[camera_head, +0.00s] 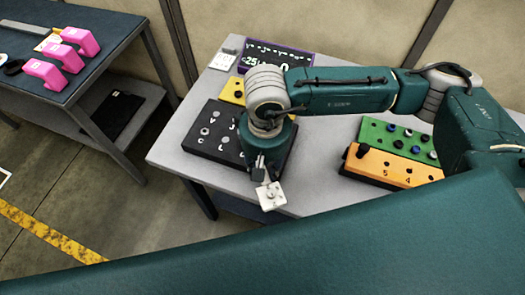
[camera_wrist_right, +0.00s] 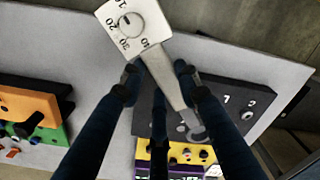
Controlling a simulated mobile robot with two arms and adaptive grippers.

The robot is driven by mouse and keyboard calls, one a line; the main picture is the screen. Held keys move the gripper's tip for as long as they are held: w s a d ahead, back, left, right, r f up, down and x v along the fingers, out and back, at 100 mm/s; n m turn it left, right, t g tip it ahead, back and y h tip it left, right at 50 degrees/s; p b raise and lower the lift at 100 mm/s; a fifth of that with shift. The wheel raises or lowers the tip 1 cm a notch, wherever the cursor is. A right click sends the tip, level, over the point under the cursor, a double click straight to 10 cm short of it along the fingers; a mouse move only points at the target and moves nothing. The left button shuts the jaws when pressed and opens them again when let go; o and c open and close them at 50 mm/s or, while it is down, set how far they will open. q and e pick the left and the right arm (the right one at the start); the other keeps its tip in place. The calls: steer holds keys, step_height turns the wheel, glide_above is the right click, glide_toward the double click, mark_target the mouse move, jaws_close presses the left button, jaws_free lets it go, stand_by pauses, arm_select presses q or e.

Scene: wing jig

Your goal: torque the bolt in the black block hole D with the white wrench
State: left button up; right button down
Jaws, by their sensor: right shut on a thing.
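The black block (camera_head: 203,147) lies on the grey table, partly covered by my right arm. It shows round holes or bolts and white letters, of which a C is readable. I cannot make out hole D. It also shows in the wrist view (camera_wrist_right: 262,92), behind the fingers. My right gripper (camera_head: 261,171) is shut on the white wrench (camera_head: 271,196). In the wrist view the wrench's numbered dial head (camera_wrist_right: 128,24) is at the top, and its grey shaft runs between the fingers to a round end above the block. My left gripper is out of view.
A green block (camera_head: 377,131) and an orange block (camera_head: 372,168) with knobs stand right. Pink objects (camera_head: 45,72) lie on another table. The table's front-left corner is bare.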

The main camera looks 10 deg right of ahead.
steer(key=shift+a+f, duration=0.1)
steer(key=shift+f, duration=0.3)
steer(key=shift+a+f+b, duration=0.1)
steer(key=shift+f+b, duration=0.2)
steer(key=shift+f, duration=1.5)
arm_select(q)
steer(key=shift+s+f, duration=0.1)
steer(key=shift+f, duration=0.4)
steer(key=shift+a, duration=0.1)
arm_select(e)
steer(key=shift+b, duration=0.3)
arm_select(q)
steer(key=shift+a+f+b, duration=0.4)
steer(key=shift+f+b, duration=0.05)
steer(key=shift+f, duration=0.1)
